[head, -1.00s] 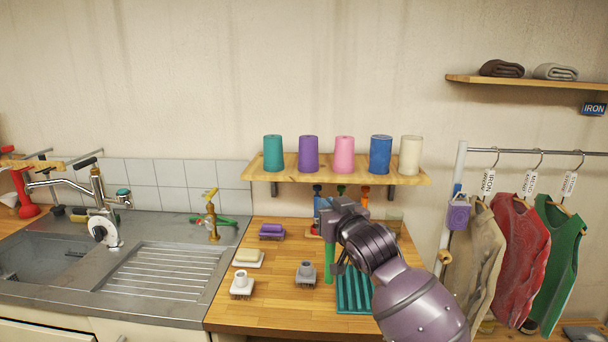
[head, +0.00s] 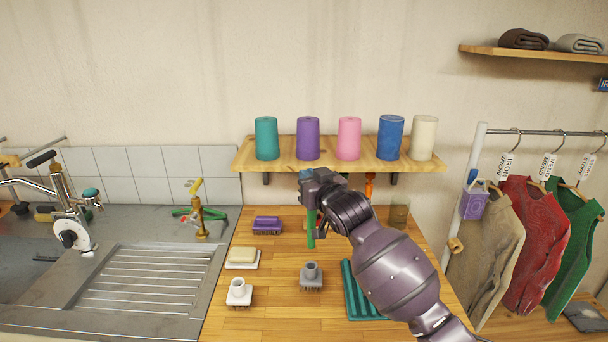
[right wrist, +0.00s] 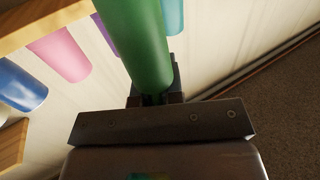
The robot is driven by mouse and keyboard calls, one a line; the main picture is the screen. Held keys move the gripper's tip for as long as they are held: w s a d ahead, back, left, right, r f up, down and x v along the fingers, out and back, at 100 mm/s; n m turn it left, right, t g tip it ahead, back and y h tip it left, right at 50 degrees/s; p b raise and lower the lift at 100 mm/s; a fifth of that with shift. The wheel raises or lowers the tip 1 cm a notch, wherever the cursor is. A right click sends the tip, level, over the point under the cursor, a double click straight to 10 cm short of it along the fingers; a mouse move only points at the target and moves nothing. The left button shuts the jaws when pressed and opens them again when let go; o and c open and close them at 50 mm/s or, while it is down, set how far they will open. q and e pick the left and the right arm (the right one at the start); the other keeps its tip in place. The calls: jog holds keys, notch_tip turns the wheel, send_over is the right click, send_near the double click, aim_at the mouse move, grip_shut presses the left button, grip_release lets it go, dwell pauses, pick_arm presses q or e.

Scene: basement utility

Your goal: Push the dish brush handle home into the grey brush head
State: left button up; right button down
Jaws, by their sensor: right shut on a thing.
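The grey brush head (head: 311,276) stands on the wooden worktop with its socket facing up. A green handle (head: 311,232) hangs upright from my right gripper (head: 312,200), above and behind the grey head in the head view, apart from it. My right gripper is shut on the handle; in the right wrist view the green handle (right wrist: 137,45) passes between the jaws. The handle's grip point is partly hidden by the gripper. A white brush head (head: 239,293) stands to the left of the grey one. My left gripper is not in view.
A teal ribbed mat (head: 358,292) lies right of the grey head, partly under my right arm. A soap dish (head: 241,260) and a purple brush (head: 267,225) are to the left. A shelf (head: 336,153) with several coloured cups hangs behind. A sink is at far left.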

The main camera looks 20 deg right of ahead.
aim_at(314, 219)
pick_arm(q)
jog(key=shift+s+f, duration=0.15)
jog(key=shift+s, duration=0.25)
pick_arm(e)
jog(key=shift+s, duration=0.1)
jog(key=shift+f+b, duration=0.45)
jog(key=shift+f, duration=0.5)
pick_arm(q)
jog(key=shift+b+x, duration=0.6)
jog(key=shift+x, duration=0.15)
pick_arm(e)
jog(key=shift+f, duration=1.45)
pick_arm(q)
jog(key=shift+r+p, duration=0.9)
jog(key=shift+p, duration=0.1)
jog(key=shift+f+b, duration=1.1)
jog(key=shift+b, duration=0.15)
pick_arm(e)
jog(key=shift+f, duration=2.35)
jog(key=c, duration=1.2)
grip_release()
jog(key=shift+o, duration=0.2)
